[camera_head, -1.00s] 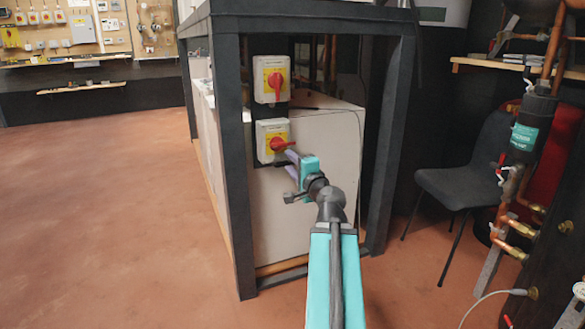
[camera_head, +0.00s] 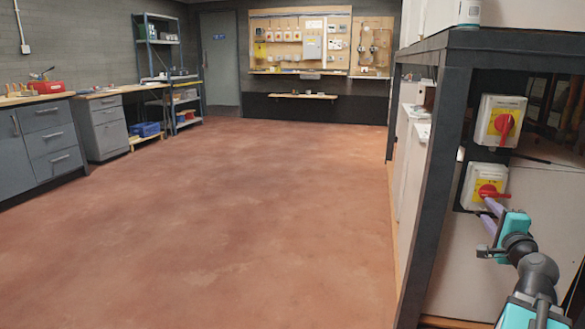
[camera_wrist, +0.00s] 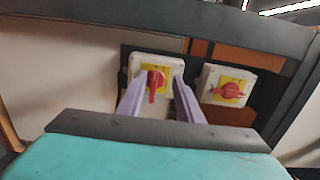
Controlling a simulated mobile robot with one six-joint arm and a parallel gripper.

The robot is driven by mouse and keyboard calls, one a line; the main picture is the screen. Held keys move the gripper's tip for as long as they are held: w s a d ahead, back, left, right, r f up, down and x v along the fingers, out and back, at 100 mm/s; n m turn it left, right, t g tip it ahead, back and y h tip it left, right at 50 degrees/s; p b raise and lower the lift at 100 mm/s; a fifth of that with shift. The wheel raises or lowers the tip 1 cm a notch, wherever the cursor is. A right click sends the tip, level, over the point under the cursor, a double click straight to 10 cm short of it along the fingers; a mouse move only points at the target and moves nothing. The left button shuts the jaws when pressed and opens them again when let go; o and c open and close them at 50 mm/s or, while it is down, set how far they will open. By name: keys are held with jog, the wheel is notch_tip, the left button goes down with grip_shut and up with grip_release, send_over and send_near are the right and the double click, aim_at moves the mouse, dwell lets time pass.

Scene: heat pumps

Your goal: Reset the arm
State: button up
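My gripper (camera_head: 492,212) is in front of the lower switch box (camera_head: 470,199) in the head view. The box has a yellow plate and a red knob (camera_head: 490,191). In the wrist view, my two purple fingers (camera_wrist: 158,100) are apart. The red knob (camera_wrist: 156,80) of the nearer switch box (camera_wrist: 136,66) shows between them. I cannot tell whether a finger touches the knob or box. The upper switch box (camera_head: 512,105) also has a red knob (camera_head: 503,126), pointing up and down in the head view. It shows at right in the wrist view (camera_wrist: 208,78).
The switches are inside a dark frame (camera_head: 436,190), whose post stands left of my arm. A pale panel (camera_head: 535,195) is behind the arm. Open red floor (camera_head: 230,220) lies to the left. Grey cabinets (camera_head: 50,140), a shelf rack (camera_head: 165,60) and a wall board (camera_head: 315,42) stand beyond.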

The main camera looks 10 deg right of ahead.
jog(key=w+a+f+n+g+y+p, duration=0.1)
jog(key=w+a+f+n+y+p, duration=0.2)
jog(key=w+a+p, duration=0.55)
jog(key=w+a+f+g+y+p, duration=0.1)
jog(key=w+a+f+y+p, duration=0.35)
jog(key=a, duration=0.65)
jog(key=s+a+f+n+g+y+p, duration=0.1)
jog(key=s+a+f+n+g+p, duration=0.25)
jog(key=a+f+p, duration=0.55)
jog(key=s+a+f+n+g+y+p, duration=0.2)
jog(key=s+a+f+g+p, duration=0.3)
jog(key=a, duration=0.8)
jog(key=s+a+f+n+g+p, duration=0.2)
jog(key=s+a+f+n+p, duration=0.1)
jog(key=s+a+f, duration=0.4)
jog(key=s+a+f+n+g+p, duration=0.3)
jog(key=s+a, duration=0.1)
jog(key=s, duration=0.6)
jog(key=s+d+f+n+g+h+p, duration=0.1)
jog(key=s+d+n+g+h, duration=0.1)
jog(key=s, duration=0.7)
jog(key=s+d+f+n+g+h+p, duration=0.1)
jog(key=s+d+n+g+h, duration=0.1)
jog(key=s, duration=0.8)
jog(key=d+n+g, duration=0.1)
jog(key=n+g, duration=0.1)
jog(key=n, duration=0.1)
jog(key=shift+d+f+g+p, duration=0.15)
jog(key=shift+d+g+p, duration=0.15)
jog(key=shift+g, duration=0.05)
